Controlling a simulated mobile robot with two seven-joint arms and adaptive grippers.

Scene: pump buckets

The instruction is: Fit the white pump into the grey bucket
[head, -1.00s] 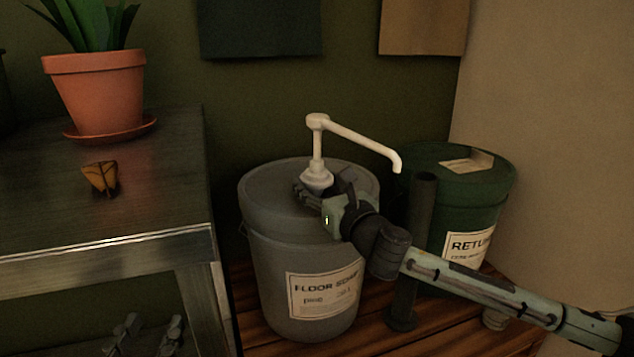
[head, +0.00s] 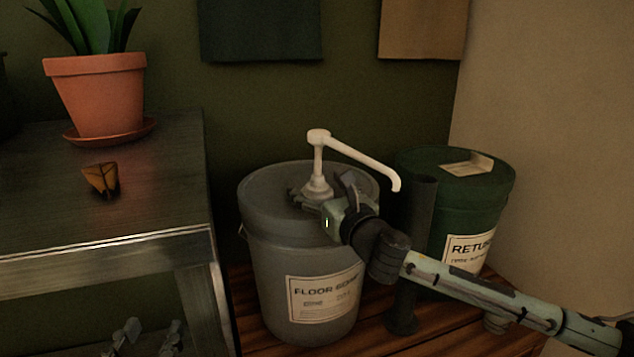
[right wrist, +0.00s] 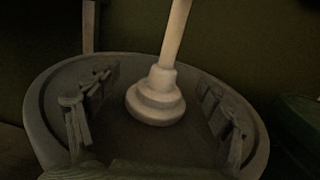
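The white pump (head: 318,165) stands upright on the lid of the grey bucket (head: 262,255), its spout pointing right. In the right wrist view the pump's stepped collar (right wrist: 156,98) appears seated on the lid; its lower tube is not visible. My right gripper (head: 325,199) is around the collar, just above the lid. In the right wrist view its fingers (right wrist: 155,108) stand open on both sides of the collar, with gaps between. My left gripper (head: 148,340) is low at the left, below the table top, with its fingers apart and empty.
A green bucket (head: 470,205) stands right of the grey one, with a dark post (head: 412,260) before it. A metal table (head: 110,225) at left carries a potted plant (head: 100,95) and a small orange-brown object (head: 101,179).

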